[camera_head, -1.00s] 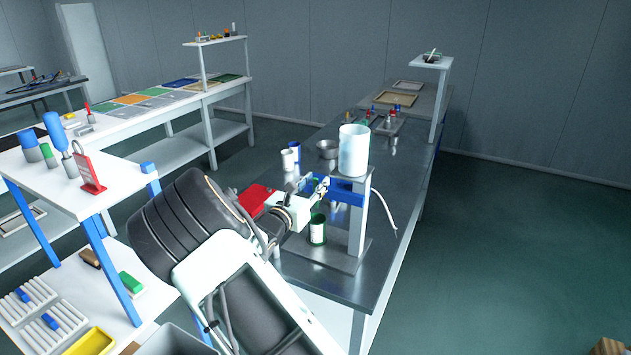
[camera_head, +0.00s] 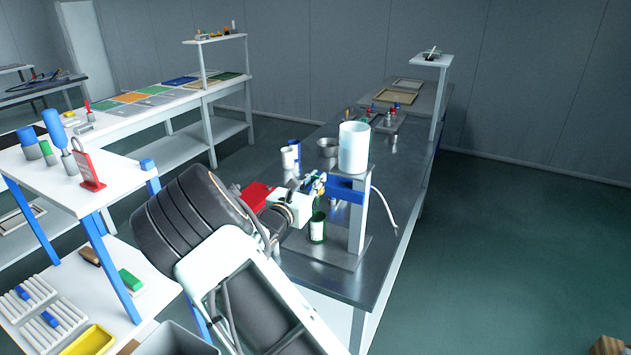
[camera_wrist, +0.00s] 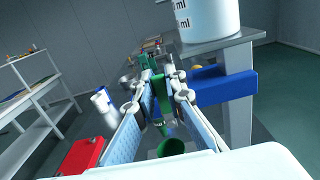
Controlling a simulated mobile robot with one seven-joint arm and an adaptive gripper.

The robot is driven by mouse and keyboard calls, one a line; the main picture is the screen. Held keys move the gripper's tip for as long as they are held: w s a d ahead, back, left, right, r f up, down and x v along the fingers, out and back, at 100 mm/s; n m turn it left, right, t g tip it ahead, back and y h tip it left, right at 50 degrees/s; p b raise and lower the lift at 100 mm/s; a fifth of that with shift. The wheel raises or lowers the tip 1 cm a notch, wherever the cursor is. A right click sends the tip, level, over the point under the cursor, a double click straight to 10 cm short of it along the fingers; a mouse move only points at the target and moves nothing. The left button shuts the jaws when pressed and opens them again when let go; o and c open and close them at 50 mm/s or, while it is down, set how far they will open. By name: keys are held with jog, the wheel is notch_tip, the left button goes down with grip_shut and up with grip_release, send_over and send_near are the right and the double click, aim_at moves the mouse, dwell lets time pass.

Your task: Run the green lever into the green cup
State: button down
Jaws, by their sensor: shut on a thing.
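My gripper (camera_wrist: 160,96) is shut on the green lever (camera_wrist: 158,84), which stands between its two fingers in the wrist view. In the head view my gripper (camera_head: 316,187) is at the blue bracket of the dispenser, and the lever is mostly hidden there. The green cup (camera_head: 318,232), pale with a green rim, stands upright on the stand's base plate, below my gripper. Its green rim (camera_wrist: 171,147) also shows low in the wrist view. A large white tank (camera_head: 354,148) stands on top of the stand. The cup's contents cannot be made out.
The blue bracket (camera_wrist: 218,88) runs to a grey post just right of my fingers. A red box (camera_head: 256,196), a white cup (camera_head: 288,159), a blue-and-white container (camera_head: 295,149) and a metal bowl (camera_head: 327,148) are nearby on the bench. A white hose (camera_head: 385,208) hangs right of the post.

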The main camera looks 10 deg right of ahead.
jog(key=d+m+b, duration=0.1)
jog(key=m+b, duration=0.2)
jog(key=b, duration=0.2)
jog(key=s+d+f+m+b, duration=0.1)
jog(key=m+b, duration=0.2)
jog(key=b, duration=0.3)
jog(key=s+d+f+m+b, duration=0.1)
jog(key=m+b, duration=0.2)
jog(key=b, duration=0.3)
jog(key=shift+s, duration=0.15)
jog(key=shift+d+m+b, duration=0.1)
jog(key=shift+m+b, duration=0.2)
jog(key=shift+b, duration=0.3)
jog(key=c, duration=2)
grip_release()
jog(key=shift+r, duration=0.1)
jog(key=shift+o, duration=0.2)
jog(key=shift+s, duration=0.1)
jog(key=v, duration=1.2)
